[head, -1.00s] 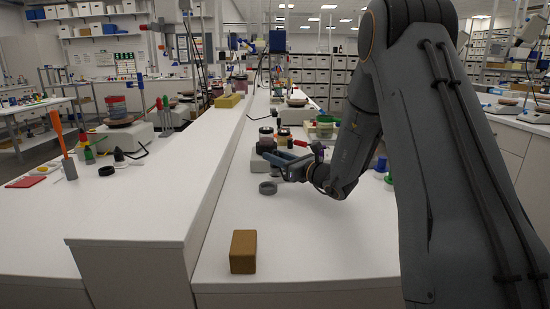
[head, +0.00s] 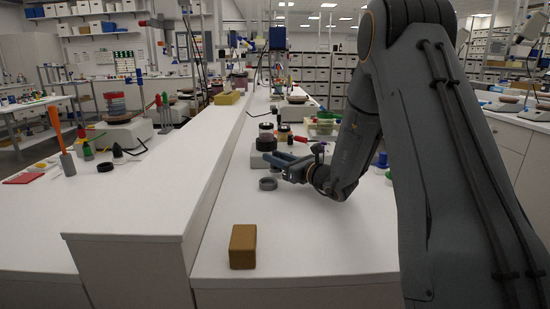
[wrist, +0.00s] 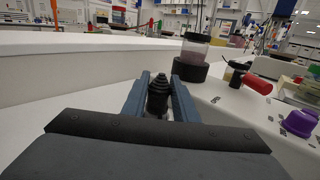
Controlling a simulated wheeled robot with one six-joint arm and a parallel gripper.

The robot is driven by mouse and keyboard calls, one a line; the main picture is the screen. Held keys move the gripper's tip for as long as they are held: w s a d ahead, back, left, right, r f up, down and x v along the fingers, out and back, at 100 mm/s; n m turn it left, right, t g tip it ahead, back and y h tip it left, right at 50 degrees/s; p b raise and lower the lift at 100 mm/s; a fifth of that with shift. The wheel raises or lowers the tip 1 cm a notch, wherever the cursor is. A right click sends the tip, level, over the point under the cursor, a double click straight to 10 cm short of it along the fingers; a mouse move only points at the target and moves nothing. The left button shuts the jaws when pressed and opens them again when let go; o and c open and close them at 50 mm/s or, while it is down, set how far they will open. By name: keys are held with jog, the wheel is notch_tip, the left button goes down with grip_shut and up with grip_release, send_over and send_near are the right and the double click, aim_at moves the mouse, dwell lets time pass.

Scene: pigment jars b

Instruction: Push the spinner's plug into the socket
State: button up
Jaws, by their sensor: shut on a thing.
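In the wrist view a black ribbed plug (wrist: 157,98) stands between the two blue fingers of my gripper (wrist: 158,90), its narrow tip pointing away from me. My gripper is shut on it. In the head view my gripper (head: 284,162) is low over the right-hand worktop, and I cannot make out the plug there. I cannot pick out the socket in either view.
A clear jar on a black base (wrist: 194,52), a red-handled tool (wrist: 257,83) and a purple lid (wrist: 299,122) stand to the right. A brown block (head: 243,247) sits near the front edge. A raised white ledge (head: 150,205) runs along the left.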

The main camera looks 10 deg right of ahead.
jog(key=shift+f, duration=0.35)
jog(key=o, duration=1.1)
jog(key=shift+s+d, duration=0.1)
jog(key=b+v, duration=0.1)
jog(key=v, duration=0.6)
jog(key=shift+s+d, duration=0.15)
jog(key=shift+s, duration=0.1)
